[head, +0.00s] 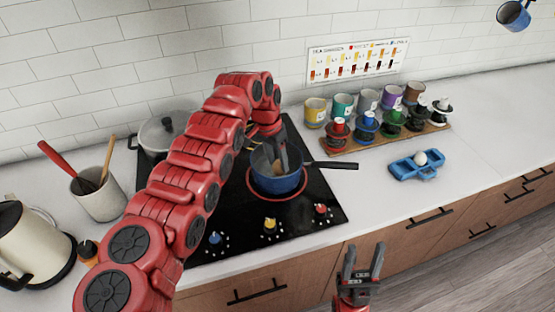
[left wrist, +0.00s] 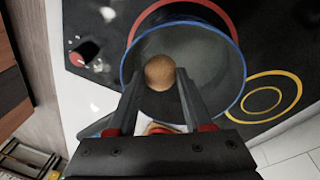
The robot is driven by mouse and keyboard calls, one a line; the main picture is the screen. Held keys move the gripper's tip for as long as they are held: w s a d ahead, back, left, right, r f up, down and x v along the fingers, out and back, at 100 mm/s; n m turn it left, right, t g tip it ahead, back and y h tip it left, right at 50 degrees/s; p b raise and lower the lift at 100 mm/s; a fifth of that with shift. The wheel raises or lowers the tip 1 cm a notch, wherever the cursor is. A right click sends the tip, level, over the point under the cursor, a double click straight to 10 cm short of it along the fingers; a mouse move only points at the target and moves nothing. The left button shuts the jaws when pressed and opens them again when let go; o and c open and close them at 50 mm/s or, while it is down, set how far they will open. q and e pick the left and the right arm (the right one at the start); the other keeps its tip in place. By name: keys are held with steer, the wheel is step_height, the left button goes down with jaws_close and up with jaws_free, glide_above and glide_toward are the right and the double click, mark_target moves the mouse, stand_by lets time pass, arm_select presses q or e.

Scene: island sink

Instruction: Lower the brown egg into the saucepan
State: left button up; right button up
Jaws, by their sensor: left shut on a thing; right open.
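The blue saucepan (head: 275,180) stands on the black hob, its dark handle pointing right. In the left wrist view the saucepan (left wrist: 240,82) shows a blue rim and a pale grey inside. The brown egg (left wrist: 159,72) is between the fingertips of my left gripper (left wrist: 160,85), which is shut on it, over the saucepan's opening. In the head view my left gripper (head: 279,152) reaches down at the saucepan, and the egg is hard to make out there. Whether the egg touches the bottom I cannot tell. My right gripper (head: 362,262) is open and empty in front of the counter.
A lidded pot (head: 163,130) stands at the back left of the hob. A wooden board (head: 390,138) bears several cups and bottles. A utensil crock (head: 100,197) and kettle (head: 30,245) stand left.

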arm_select(q)
steer(key=shift+f+b, duration=1)
steer(key=shift+f, duration=1.05)
stand_by(0.6)
steer(key=o, duration=0.8)
steer(key=shift+o, duration=0.2)
steer(key=r, duration=0.3)
steer(key=a+r+b, duration=0.1)
steer(key=r, duration=0.1)
steer(key=r+b, duration=0.1)
steer(key=r, duration=0.2)
steer(key=shift+w+a+r, duration=0.1)
steer(key=shift+a+r, duration=0.1)
steer(key=shift+r, duration=0.15)
step_height(320, 180, up, 3)
step_height(320, 180, up, 6)
steer(key=f+p, duration=0.1)
steer(key=p, duration=0.4)
glide_above(278, 170)
steer(key=w+a, duration=0.2)
steer(key=a, duration=0.1)
steer(key=shift+w+r, duration=0.1)
steer(key=shift+r, duration=0.15)
